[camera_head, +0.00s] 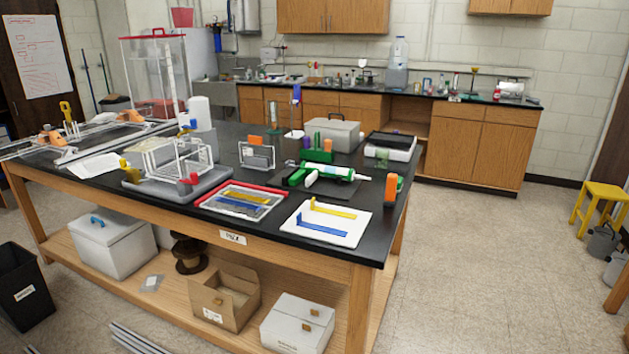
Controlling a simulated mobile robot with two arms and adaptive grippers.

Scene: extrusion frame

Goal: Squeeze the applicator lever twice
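The applicator (325,170) lies on the black-topped table near its right end. It has a white tube with green parts and points toward the right. Neither of my grippers shows in the head view.
The table (230,238) is crowded. In front of the applicator lie a white tray (303,234) with yellow and blue strips and a red-edged tray (212,205). An orange-and-grey tool (391,188) stands to its right. A green holder (317,155) is behind it.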

